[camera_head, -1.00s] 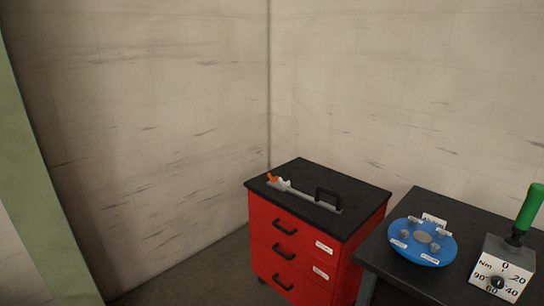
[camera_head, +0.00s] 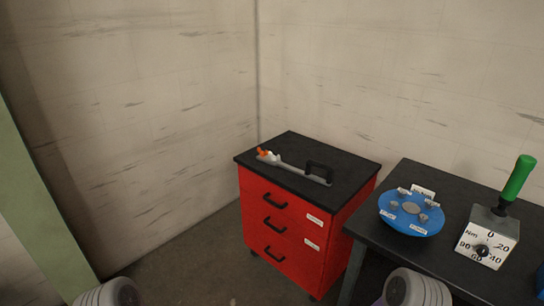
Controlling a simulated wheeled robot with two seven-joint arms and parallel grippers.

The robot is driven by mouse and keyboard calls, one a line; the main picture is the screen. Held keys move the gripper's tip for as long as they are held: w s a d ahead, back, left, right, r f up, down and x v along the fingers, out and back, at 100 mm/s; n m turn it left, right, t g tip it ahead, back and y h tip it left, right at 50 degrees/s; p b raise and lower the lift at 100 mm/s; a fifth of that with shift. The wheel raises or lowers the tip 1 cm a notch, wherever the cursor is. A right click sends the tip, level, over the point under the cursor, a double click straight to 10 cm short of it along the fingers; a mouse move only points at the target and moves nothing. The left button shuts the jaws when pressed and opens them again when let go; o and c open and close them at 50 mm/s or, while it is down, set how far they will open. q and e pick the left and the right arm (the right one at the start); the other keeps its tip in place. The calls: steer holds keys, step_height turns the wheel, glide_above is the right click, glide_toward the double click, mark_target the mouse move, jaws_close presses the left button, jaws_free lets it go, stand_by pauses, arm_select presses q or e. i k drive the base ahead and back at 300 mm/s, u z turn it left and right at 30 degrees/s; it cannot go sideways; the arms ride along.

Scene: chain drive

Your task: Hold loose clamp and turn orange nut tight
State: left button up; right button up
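A small bright orange piece (camera_head: 263,152) sits at the left end of a pale grey bar (camera_head: 293,168) lying on the red cabinet's black top. A black handle (camera_head: 319,167) stands at the bar's right end. A round blue plate (camera_head: 418,224) lies on the dark table at the right, carrying several small grey parts around a grey centre disc and white labels. They are too small for me to tell which part is a loose clamp, or whether the orange piece is a nut. Neither of my grippers is in view; only rounded grey parts of my arms show at the bottom edge.
The red drawer cabinet (camera_head: 275,222) stands near the wall corner. The dark table (camera_head: 450,190) is right of it. A grey box with an Nm dial (camera_head: 487,243) and a green handle (camera_head: 518,178) stands on this table. A green post (camera_head: 40,215) is at the left. Floor between is clear.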

mark_target(263, 154)
steer(key=u, duration=0.55)
steer(key=k, duration=0.65)
steer(key=u, duration=0.75)
steer(key=i, duration=1.65)
steer(key=z, duration=0.75)
steer(key=i, duration=1.45)
steer(key=z, duration=1.25)
